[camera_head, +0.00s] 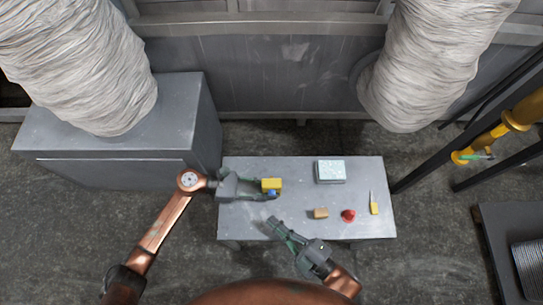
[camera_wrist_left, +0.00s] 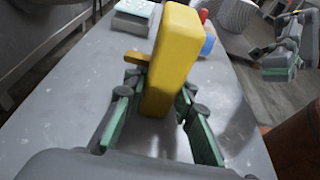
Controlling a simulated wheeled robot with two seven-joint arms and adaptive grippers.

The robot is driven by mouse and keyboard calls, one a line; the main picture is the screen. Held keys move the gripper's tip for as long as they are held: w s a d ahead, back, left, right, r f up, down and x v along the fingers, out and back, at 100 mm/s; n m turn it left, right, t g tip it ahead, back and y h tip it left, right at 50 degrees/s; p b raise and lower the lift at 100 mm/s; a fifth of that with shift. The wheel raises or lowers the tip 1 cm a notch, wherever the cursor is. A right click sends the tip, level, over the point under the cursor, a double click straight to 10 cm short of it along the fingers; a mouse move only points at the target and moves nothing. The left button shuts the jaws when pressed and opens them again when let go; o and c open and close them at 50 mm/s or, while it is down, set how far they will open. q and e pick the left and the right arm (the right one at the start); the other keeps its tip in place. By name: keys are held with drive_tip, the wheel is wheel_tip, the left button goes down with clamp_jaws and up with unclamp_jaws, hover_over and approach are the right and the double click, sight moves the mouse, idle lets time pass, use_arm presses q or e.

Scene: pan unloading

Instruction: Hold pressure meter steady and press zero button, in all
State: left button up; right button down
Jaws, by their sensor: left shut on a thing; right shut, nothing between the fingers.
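The pressure meter, a yellow block (camera_head: 271,184) with a blue part (camera_head: 272,194), is at the left half of the grey table. My left gripper (camera_head: 263,190) is shut on it. In the left wrist view the yellow body (camera_wrist_left: 172,55) stands tilted between the green-padded fingers, and the blue part (camera_wrist_left: 208,43) shows at its right side. The meter's face and zero button cannot be made out. My right gripper (camera_head: 272,222) is shut and empty, below the meter and apart from it. It also shows at the upper right of the left wrist view (camera_wrist_left: 285,45).
The grey table (camera_head: 290,170) also bears a pale flat box (camera_head: 330,171), a tan block (camera_head: 320,213), a red object (camera_head: 348,215) and a yellow-handled tool (camera_head: 374,207), all right of the meter. A grey cabinet (camera_head: 120,140) stands to the left. The table's middle is clear.

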use_arm(q)
drive_tip(key=o, duration=0.9)
drive_tip(key=shift+o, duration=0.2)
